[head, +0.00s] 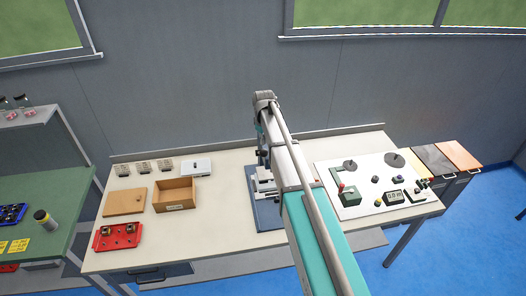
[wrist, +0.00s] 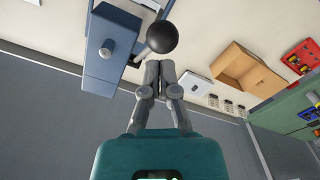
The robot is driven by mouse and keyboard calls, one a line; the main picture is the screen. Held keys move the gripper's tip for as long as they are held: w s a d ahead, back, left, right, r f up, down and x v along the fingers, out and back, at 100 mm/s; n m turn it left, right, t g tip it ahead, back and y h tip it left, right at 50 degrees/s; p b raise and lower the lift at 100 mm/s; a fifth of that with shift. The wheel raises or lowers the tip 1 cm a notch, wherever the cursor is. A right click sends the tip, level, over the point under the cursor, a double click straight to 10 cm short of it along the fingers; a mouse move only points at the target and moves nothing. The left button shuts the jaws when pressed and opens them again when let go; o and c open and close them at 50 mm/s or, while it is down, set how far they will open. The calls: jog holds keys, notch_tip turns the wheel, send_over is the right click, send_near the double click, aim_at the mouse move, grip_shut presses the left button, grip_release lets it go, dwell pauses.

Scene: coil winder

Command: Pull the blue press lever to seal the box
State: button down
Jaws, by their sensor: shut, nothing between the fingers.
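The press (head: 268,216) stands on a blue base at the middle of the bench, partly hidden behind my arm in the head view. In the wrist view the blue press body (wrist: 103,50) is at the upper left. A black ball knob (wrist: 162,37), apparently the press lever's end, is beside it. My gripper (wrist: 160,68) is shut and empty, its fingertips just below the knob in the picture; I cannot tell whether they touch. An open wooden box (head: 174,196) stands left of the press, and also shows in the wrist view (wrist: 236,67).
A white panel (head: 345,178) with knobs and a meter is on the right. The wall is close behind the bench.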

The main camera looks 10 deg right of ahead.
aim_at(265, 154)
jog(key=shift+f, duration=0.15)
jog(key=shift+f+b, duration=1.2)
jog(key=shift+b, duration=0.1)
jog(key=shift+s+f+b, duration=0.65)
jog(key=shift+f+b, duration=0.1)
jog(key=shift+s+f+b, duration=0.5)
jog(key=shift+f+b, duration=0.3)
jog(key=shift+b, duration=0.05)
jog(key=shift+s+f, duration=0.1)
jog(key=shift+f, duration=0.05)
